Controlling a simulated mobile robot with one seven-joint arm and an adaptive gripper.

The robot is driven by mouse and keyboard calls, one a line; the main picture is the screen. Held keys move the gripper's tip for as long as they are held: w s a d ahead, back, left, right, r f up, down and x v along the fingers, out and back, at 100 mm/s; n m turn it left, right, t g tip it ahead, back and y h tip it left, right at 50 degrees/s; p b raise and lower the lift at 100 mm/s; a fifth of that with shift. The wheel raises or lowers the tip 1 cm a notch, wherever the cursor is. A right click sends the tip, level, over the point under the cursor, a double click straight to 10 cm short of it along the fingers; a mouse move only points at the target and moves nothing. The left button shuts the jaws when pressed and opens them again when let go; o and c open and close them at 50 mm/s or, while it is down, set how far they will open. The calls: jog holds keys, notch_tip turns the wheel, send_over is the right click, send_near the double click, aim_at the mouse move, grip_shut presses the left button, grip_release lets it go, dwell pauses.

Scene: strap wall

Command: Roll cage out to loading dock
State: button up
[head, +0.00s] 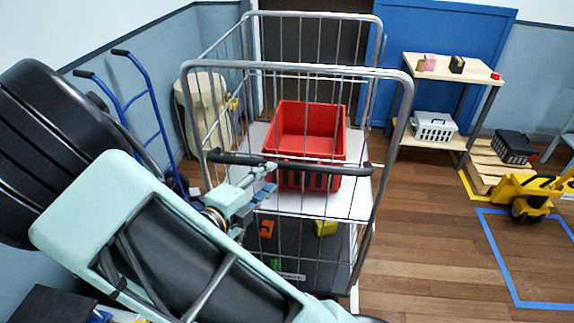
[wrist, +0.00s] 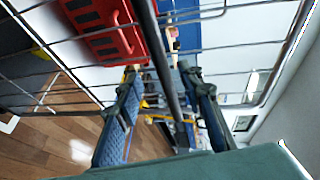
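The roll cage (head: 318,70) is a grey wire cage on the wood floor, with a black handle bar (head: 320,167) across its near side. A red crate (head: 310,135) stands on its white shelf, and orange and yellow blocks lie on the dark base below. My gripper (head: 262,182) is at the handle bar, left of its middle. In the wrist view the black bar (wrist: 160,55) runs between the two spread fingers of my gripper (wrist: 158,72), with a gap visible beside the left finger. The cage's wheels are mostly hidden.
A blue hand truck (head: 150,105) and a beige bin (head: 205,110) stand left of the cage. At right are a shelf table (head: 450,65), a pallet (head: 485,170) and a yellow pallet jack (head: 530,192). Blue tape (head: 500,262) marks clear floor at right. A blue panel (head: 435,30) is behind.

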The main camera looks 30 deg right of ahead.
aim_at(283, 168)
jog(key=x, duration=0.9)
jog(key=shift+r, duration=0.1)
jog(key=shift+c, duration=0.5)
grip_shut()
